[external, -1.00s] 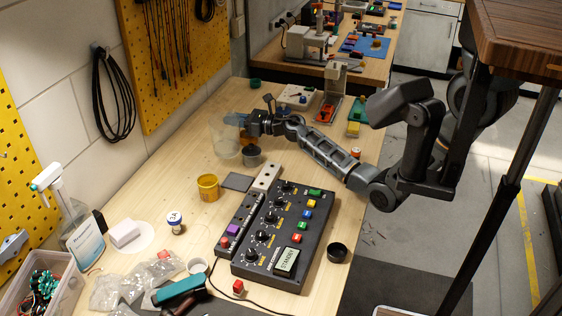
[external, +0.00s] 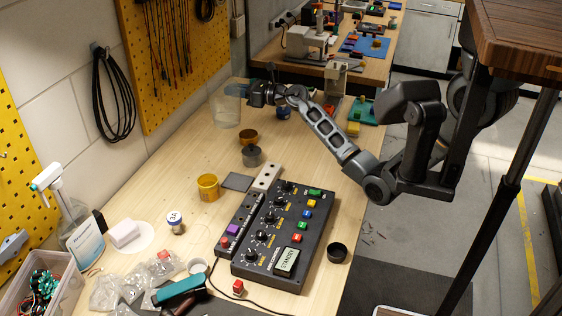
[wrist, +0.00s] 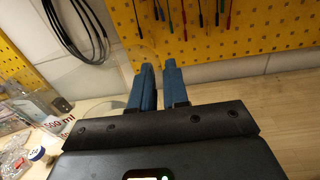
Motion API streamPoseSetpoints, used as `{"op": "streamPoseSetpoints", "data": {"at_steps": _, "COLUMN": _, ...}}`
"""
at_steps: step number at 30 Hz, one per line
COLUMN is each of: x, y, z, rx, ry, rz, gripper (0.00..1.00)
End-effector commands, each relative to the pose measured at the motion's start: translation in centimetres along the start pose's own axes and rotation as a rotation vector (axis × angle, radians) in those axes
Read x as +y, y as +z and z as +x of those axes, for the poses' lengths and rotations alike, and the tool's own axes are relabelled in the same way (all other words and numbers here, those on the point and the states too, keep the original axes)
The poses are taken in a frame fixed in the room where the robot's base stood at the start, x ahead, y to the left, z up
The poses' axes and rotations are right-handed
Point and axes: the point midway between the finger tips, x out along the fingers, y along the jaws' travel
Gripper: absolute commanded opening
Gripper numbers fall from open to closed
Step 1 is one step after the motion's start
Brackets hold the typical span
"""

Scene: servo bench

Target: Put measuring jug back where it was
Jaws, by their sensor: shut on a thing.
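The measuring jug (external: 225,112) is clear and upright at the far left of the bench in the external view. My gripper (external: 243,91) is at the right side of its upper part, with the blue fingers shut on it. I cannot tell whether the jug's base touches the bench. In the wrist view, my gripper's two blue fingers (wrist: 157,84) are close together at the jug's clear wall, which is faint against the wall and pegboard behind.
An amber cup (external: 248,137), a grey cup (external: 252,157) and a yellow cup (external: 208,188) stand nearer. A blue container (external: 283,112) is right of the jug. The black control box (external: 268,255) fills the front middle. The yellow pegboard (external: 185,60) rises behind the bench's left edge.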

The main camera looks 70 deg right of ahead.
Motion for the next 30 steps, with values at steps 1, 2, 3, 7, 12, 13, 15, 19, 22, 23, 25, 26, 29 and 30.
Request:
{"op": "streamPoseSetpoints", "data": {"at_steps": 1, "x": -0.5, "y": 0.0, "z": -0.3, "rx": -0.002, "ry": -0.003, "rz": 0.000, "gripper": 0.00}}
{"op": "streamPoseSetpoints", "data": {"at_steps": 2, "x": -0.8, "y": 0.0, "z": -0.5, "rx": -0.002, "ry": -0.005, "rz": 0.000, "gripper": 0.00}}
{"op": "streamPoseSetpoints", "data": {"at_steps": 3, "x": -1.3, "y": 0.0, "z": -0.9, "rx": -0.002, "ry": -0.009, "rz": 0.000, "gripper": 0.00}}
{"op": "streamPoseSetpoints", "data": {"at_steps": 7, "x": -3.0, "y": 0.0, "z": -2.2, "rx": -0.003, "ry": -0.016, "rz": -0.001, "gripper": 0.00}}
{"op": "streamPoseSetpoints", "data": {"at_steps": 12, "x": -5.8, "y": 0.1, "z": -4.7, "rx": -0.003, "ry": -0.029, "rz": 0.000, "gripper": 0.00}}
{"op": "streamPoseSetpoints", "data": {"at_steps": 13, "x": -6.3, "y": 0.1, "z": -5.2, "rx": -0.003, "ry": -0.033, "rz": -0.001, "gripper": 0.00}}
{"op": "streamPoseSetpoints", "data": {"at_steps": 15, "x": -7.6, "y": 0.2, "z": -6.5, "rx": -0.004, "ry": -0.039, "rz": -0.002, "gripper": 0.00}}
{"op": "streamPoseSetpoints", "data": {"at_steps": 19, "x": -10.4, "y": 0.3, "z": -9.7, "rx": -0.005, "ry": -0.053, "rz": -0.001, "gripper": 0.00}}
{"op": "streamPoseSetpoints", "data": {"at_steps": 22, "x": -12.9, "y": 0.3, "z": -13.0, "rx": -0.005, "ry": -0.066, "rz": -0.002, "gripper": 0.00}}
{"op": "streamPoseSetpoints", "data": {"at_steps": 23, "x": -13.6, "y": 0.4, "z": -14.1, "rx": -0.006, "ry": -0.071, "rz": -0.003, "gripper": 0.00}}
{"op": "streamPoseSetpoints", "data": {"at_steps": 25, "x": -15.2, "y": 0.5, "z": -16.7, "rx": -0.006, "ry": -0.078, "rz": -0.003, "gripper": 0.00}}
{"op": "streamPoseSetpoints", "data": {"at_steps": 26, "x": -15.8, "y": 0.5, "z": -17.9, "rx": -0.006, "ry": -0.081, "rz": -0.004, "gripper": 0.00}}
{"op": "streamPoseSetpoints", "data": {"at_steps": 29, "x": -17.4, "y": 0.7, "z": -21.5, "rx": -0.006, "ry": -0.089, "rz": -0.003, "gripper": 0.00}}
{"op": "streamPoseSetpoints", "data": {"at_steps": 30, "x": -17.9, "y": 0.8, "z": -22.8, "rx": -0.006, "ry": -0.093, "rz": -0.004, "gripper": 0.00}}
